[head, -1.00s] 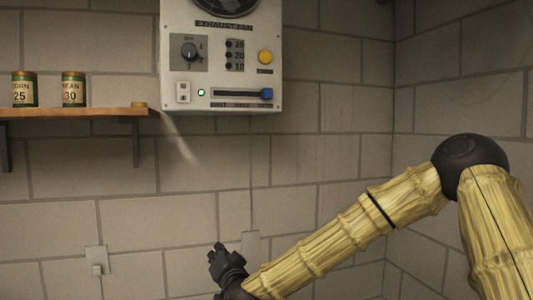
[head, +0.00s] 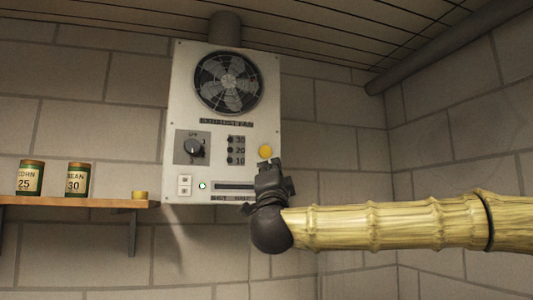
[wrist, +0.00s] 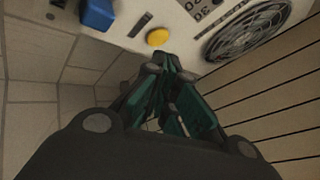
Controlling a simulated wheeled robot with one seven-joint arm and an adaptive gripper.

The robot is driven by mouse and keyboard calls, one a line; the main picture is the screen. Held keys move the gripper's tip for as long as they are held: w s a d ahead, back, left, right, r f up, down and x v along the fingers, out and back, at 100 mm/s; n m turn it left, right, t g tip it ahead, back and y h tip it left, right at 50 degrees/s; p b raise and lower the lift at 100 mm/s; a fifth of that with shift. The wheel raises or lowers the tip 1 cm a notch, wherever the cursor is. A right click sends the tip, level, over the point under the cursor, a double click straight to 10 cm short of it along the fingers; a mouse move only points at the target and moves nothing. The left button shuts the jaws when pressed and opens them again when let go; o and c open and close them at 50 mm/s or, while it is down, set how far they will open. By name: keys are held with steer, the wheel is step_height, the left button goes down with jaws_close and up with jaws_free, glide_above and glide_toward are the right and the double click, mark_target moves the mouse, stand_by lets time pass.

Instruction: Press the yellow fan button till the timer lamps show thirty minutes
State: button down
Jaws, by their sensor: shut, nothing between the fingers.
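The yellow fan button (head: 265,152) is on the right side of the white exhaust fan panel (head: 222,120). It also shows in the wrist view (wrist: 157,38), just beyond my fingertips. My gripper (head: 268,166) is shut and empty, pointing up, with its tips just below the button in the head view. I cannot tell whether they touch the panel; the button looks uncovered. The timer lamps (head: 230,150), marked 30, 20 and 10, all look dark.
A blue slider knob (wrist: 97,14) is near the button, hidden by my gripper in the head view. A shelf (head: 75,201) with cans is at left.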

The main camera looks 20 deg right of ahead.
mark_target(265, 152)
steer(key=s+d+r+m+h, duration=0.2)
steer(key=s+d+r, duration=0.1)
steer(key=r, duration=0.2)
steer(key=shift+s+r+m+h, duration=0.2)
steer(key=shift+r+m+h, duration=0.1)
steer(key=shift+r+h, duration=0.1)
steer(key=shift+w, duration=0.15)
steer(key=shift+w+a+p, duration=0.2)
steer(key=shift+w+p, duration=1.5)
steer(key=shift+w, duration=2.6)
steer(key=shift+w+f, duration=0.1)
steer(key=shift+w, duration=0.05)
steer(key=shift+w+b, duration=0.3)
